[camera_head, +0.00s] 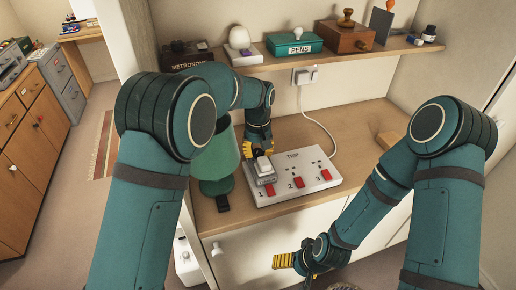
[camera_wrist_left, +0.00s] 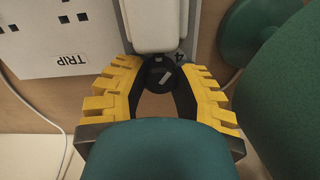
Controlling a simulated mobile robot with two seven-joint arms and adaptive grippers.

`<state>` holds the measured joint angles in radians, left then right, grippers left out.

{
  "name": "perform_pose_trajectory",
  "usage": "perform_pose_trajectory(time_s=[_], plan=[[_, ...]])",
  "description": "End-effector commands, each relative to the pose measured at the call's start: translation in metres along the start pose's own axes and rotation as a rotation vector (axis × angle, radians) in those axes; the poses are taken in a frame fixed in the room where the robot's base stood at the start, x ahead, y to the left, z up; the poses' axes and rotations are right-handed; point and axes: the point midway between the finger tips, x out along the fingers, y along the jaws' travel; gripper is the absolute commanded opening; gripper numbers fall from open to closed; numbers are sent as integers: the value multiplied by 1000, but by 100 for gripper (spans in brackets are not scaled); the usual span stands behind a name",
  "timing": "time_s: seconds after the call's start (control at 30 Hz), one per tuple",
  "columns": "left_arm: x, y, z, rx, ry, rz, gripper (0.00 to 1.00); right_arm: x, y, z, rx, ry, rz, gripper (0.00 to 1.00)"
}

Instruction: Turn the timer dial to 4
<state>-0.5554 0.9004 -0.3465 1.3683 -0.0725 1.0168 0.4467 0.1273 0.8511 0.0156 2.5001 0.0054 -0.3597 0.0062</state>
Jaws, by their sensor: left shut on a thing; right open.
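The timer (camera_head: 263,168) is a pale block with a white top. It stands at the left end of the white TRIP box in the head view, and its white part (camera_wrist_left: 155,25) fills the top middle of the left wrist view. Its black dial (camera_wrist_left: 161,74) bears a short slanted white mark, with a 4 printed just to its upper right. My left gripper (camera_head: 258,148) is at the far side of the timer; its yellow fingers (camera_wrist_left: 160,82) are shut on the dial from both sides. My right gripper (camera_head: 284,261) is open and empty, low in front of the desk.
The TRIP box (camera_head: 310,184) has red switches numbered 1 to 3. A green lamp (camera_head: 216,160) stands close to the left of the timer, and a small black object (camera_head: 222,203) lies near the desk's front edge. A shelf (camera_head: 390,50) with several items hangs above.

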Motion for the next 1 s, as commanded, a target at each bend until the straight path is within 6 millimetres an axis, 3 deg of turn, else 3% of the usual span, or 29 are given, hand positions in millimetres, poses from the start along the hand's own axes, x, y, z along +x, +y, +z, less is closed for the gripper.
perform_pose_trajectory(time_s=[0.63,0.67,0.73,1.0], plan=[[1,0,0,55,-1,-2,0,-2,-1,-2,1,4,0,84],[1,0,0,54,-1,-2,40,-2,-1,-2,1,4,0,84],[1,0,0,54,-1,-2,62,-2,-1,-2,1,3,0,84],[0,0,0,54,0,-1,62,-3,-1,-2,1,3,0,84]])
